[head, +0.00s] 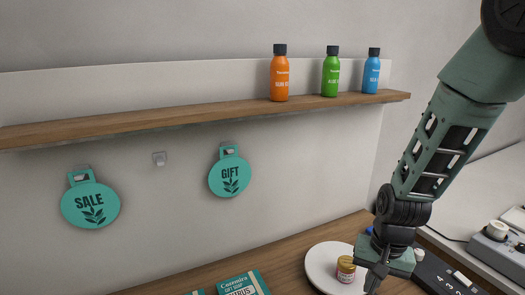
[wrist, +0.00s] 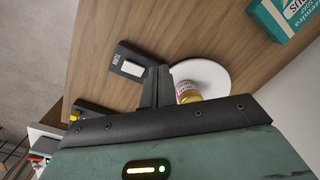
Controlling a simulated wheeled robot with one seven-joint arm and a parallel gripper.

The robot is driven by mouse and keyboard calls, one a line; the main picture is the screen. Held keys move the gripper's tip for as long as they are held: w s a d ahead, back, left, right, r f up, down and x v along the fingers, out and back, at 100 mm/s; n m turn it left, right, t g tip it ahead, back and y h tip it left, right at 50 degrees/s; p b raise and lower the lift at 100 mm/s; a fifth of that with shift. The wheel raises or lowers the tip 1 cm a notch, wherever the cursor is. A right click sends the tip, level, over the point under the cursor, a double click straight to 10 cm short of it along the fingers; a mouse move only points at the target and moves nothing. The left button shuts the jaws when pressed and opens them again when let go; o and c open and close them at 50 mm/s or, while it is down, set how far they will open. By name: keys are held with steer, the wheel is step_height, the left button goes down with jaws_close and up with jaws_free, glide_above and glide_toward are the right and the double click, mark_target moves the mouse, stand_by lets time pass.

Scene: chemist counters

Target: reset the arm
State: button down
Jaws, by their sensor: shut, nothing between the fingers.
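My gripper (head: 374,283) is at the lower right of the head view, pointing down over the wooden counter beside a white round plate. Its fingers (wrist: 157,88) are shut with nothing between them, and they also show at the middle of the wrist view. My arm comes down from the upper right of the head view, bent at the wrist.
A small jar (head: 346,269) is at the white plate (head: 320,262), close to my gripper. A wall shelf (head: 200,112) holds orange (head: 280,77), green (head: 330,76) and blue (head: 371,75) bottles.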

steer(key=s+a+r+n+b, duration=0.1)
steer(key=s+a+r+n, duration=0.4)
steer(key=s, duration=0.4)
steer(key=s+a+r+n+b, duration=0.2)
steer(key=s+a+r+n, duration=0.3)
steer(key=s, duration=0.4)
steer(key=a+n, duration=0.1)
steer(key=n, duration=0.1)
steer(key=shift+a+n, duration=0.3)
steer(key=shift+a, duration=0.1)
steer(key=shift+s+r, duration=0.1)
